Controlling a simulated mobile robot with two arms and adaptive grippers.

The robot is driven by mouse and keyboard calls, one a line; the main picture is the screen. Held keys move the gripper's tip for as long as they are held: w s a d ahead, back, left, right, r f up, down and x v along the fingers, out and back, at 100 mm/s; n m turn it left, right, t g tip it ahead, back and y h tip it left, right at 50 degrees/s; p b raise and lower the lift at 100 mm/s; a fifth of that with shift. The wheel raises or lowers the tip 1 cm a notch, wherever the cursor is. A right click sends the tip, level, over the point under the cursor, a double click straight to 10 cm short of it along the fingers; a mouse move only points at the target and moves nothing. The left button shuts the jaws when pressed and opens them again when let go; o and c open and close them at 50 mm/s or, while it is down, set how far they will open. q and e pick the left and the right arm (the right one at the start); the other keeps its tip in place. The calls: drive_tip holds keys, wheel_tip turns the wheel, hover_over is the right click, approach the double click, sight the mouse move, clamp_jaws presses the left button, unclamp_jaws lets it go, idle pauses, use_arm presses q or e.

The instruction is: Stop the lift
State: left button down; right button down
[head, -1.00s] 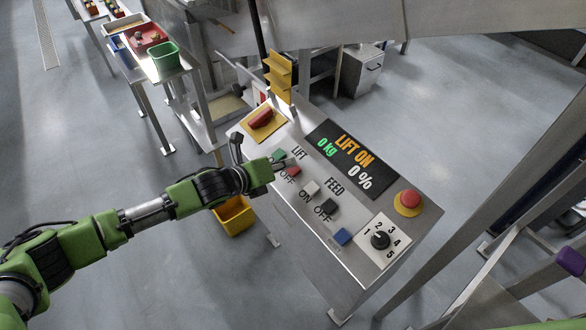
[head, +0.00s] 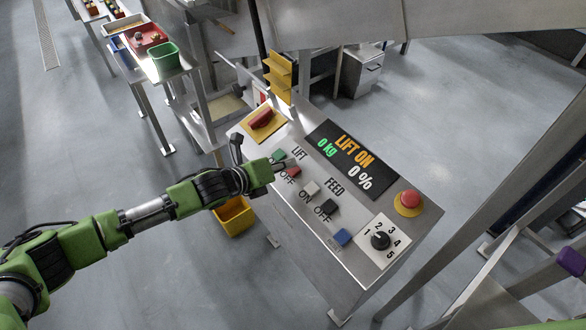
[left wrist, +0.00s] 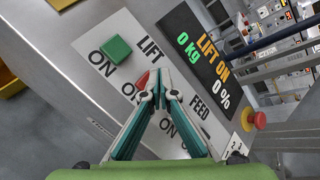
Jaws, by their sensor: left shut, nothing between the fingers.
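The grey control panel (head: 300,225) has a LIFT pair of buttons, one green (head: 279,155) and one red. In the left wrist view, the green ON button (left wrist: 115,49) stands clear, and the red OFF button (left wrist: 142,80) is partly hidden behind my fingers. My left gripper (left wrist: 160,75) is shut and empty, its tips over the right side of the red button; I cannot tell whether they touch it. In the head view, the left gripper (head: 291,163) is over the LIFT buttons. The display (head: 351,158) reads LIFT ON, 0 kg, 0 %. My right gripper is not in view.
White (head: 311,188) and black (head: 329,206) FEED buttons, a blue button (head: 343,237) and a black dial (head: 380,240) share the panel. A red emergency knob (head: 410,198) is at its right, a red switch (head: 262,119) at its upper left. A yellow bin (head: 235,217) stands below.

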use_arm(q)
drive_tip(key=shift+d+f, duration=0.1)
drive_tip(key=shift+f, duration=0.25)
drive_tip(key=shift+w+d+f+b, duration=0.1)
drive_tip(key=shift+d+f+b, duration=0.05)
drive_tip(key=shift+f+b, duration=0.35)
idle(0.7)
drive_tip(key=shift+s+a+r+p, duration=0.1)
drive_tip(key=shift+a+r+p, duration=0.05)
drive_tip(key=shift+r+p, duration=0.35)
drive_tip(key=shift+s+a+r+p, duration=0.1)
drive_tip(key=shift+r+p, duration=0.3)
drive_tip(key=shift+p, duration=0.2)
drive_tip(key=r+p, duration=0.3)
drive_tip(key=a+r+p, duration=0.1)
drive_tip(key=p, duration=0.1)
drive_tip(key=shift+s+a+r, duration=0.1)
drive_tip(key=shift+s+r, duration=0.3)
idle(0.4)
